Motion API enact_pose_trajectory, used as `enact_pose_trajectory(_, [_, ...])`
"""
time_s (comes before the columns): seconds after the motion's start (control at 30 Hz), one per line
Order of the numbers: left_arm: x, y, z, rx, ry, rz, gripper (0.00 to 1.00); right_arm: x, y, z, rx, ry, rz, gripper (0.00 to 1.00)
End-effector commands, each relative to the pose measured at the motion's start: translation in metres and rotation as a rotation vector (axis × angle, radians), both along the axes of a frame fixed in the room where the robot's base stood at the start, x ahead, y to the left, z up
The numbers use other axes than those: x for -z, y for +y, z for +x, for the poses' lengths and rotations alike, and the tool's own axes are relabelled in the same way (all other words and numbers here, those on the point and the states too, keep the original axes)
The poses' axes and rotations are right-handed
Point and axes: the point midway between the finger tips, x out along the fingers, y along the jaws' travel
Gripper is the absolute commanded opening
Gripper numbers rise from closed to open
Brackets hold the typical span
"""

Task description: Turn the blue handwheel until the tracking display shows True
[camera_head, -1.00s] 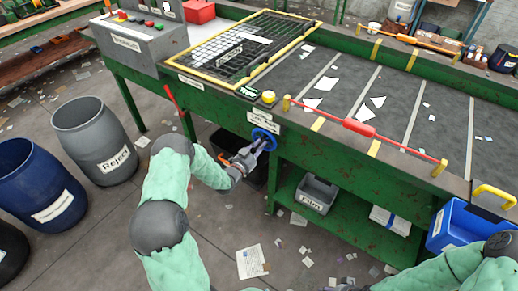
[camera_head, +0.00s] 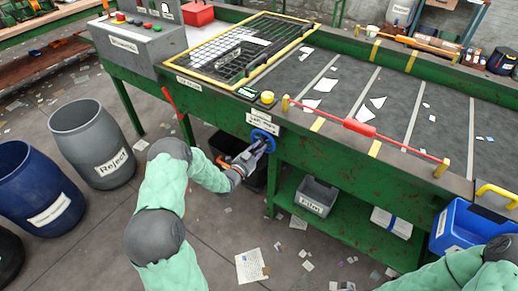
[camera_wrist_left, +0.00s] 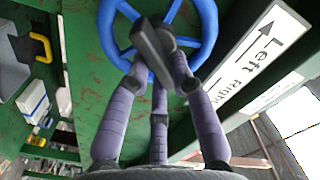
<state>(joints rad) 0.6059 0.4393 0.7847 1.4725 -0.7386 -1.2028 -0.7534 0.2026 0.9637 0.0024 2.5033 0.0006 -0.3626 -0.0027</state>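The blue handwheel (camera_head: 262,138) is on the green side of the sorting table, under a white label. In the left wrist view its rim and spokes (camera_wrist_left: 208,25) fill the top middle. My left gripper (camera_head: 259,147) is at the wheel's lower part. In the wrist view its purple fingers (camera_wrist_left: 163,78) lean inward over the lower rim, around a dark grey bar; whether they clamp the rim is not clear. The tracking display (camera_head: 246,92) is a small dark box on the table edge above the wheel; its text is too small to read. My right gripper is out of view.
A Left/Right arrow sign (camera_wrist_left: 250,60) is beside the wheel. A yellow button (camera_head: 267,97) is by the display. A red rod (camera_head: 360,128) runs along the belt's front edge. A grey bin (camera_head: 316,196) stands on the lower shelf. The grey Reject barrel (camera_head: 93,140) stands left.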

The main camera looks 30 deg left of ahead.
Motion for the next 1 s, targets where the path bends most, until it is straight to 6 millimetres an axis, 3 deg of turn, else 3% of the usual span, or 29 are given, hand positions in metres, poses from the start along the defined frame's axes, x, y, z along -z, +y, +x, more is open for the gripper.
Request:
enact_pose_trajectory(0.47, [0.000,0.001,-0.005,-0.001,-0.001,0.000,0.44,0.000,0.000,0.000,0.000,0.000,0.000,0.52])
enact_pose_trajectory(1.0, [0.000,0.009,-0.099,-0.003,0.001,-0.001,0.44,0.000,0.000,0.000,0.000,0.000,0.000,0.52])
